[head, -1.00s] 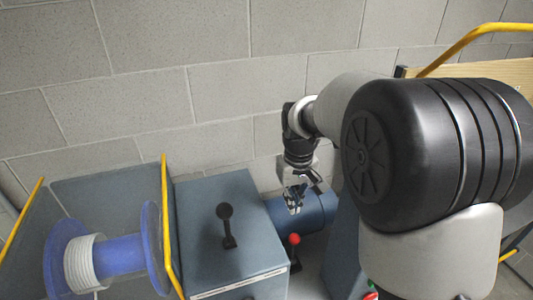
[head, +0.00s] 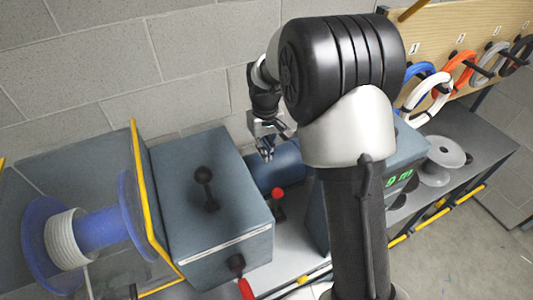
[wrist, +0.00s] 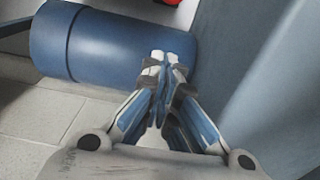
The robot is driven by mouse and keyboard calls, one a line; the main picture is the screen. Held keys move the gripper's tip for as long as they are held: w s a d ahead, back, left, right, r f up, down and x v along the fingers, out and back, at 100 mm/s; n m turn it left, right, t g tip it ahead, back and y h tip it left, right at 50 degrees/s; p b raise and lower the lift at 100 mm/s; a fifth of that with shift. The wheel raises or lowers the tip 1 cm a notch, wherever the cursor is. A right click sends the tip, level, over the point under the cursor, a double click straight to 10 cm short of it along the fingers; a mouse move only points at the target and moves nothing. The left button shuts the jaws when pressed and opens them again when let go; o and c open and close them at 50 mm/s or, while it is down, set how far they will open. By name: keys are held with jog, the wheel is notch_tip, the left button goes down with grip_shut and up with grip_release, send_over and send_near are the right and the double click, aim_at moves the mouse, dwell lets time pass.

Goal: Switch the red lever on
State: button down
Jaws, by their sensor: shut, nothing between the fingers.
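A lever with a round red knob (head: 277,193) stands beside the grey-blue box (head: 207,240), in front of the blue cylinder (head: 280,168). A bit of red (wrist: 166,2) at the top edge of the wrist view may be this knob. My gripper (head: 266,153) is shut and empty, behind and above the red knob, apart from it. In the wrist view its fingertips (wrist: 166,58) lie together at the right end of the blue cylinder (wrist: 110,42). A second red handle (head: 246,288) hangs at the box's front, cut off by the lower edge.
A black-knobbed lever (head: 205,176) stands on the box. Left are a blue spool (head: 100,229) and a yellow-edged guard (head: 150,205). Right are a green display (head: 398,181) and coloured coils on a board (head: 470,40). A block wall (head: 190,60) stands close behind.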

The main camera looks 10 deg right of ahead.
notch_tip(320, 180, down, 8)
jog(key=shift+r+b, duration=0.2)
jog(key=shift+b, duration=0.7)
jog(key=s, duration=0.3)
jog(key=shift+s+d+f+b, duration=0.2)
jog(key=shift+s+d+b, duration=0.1)
jog(key=shift+d, duration=0.1)
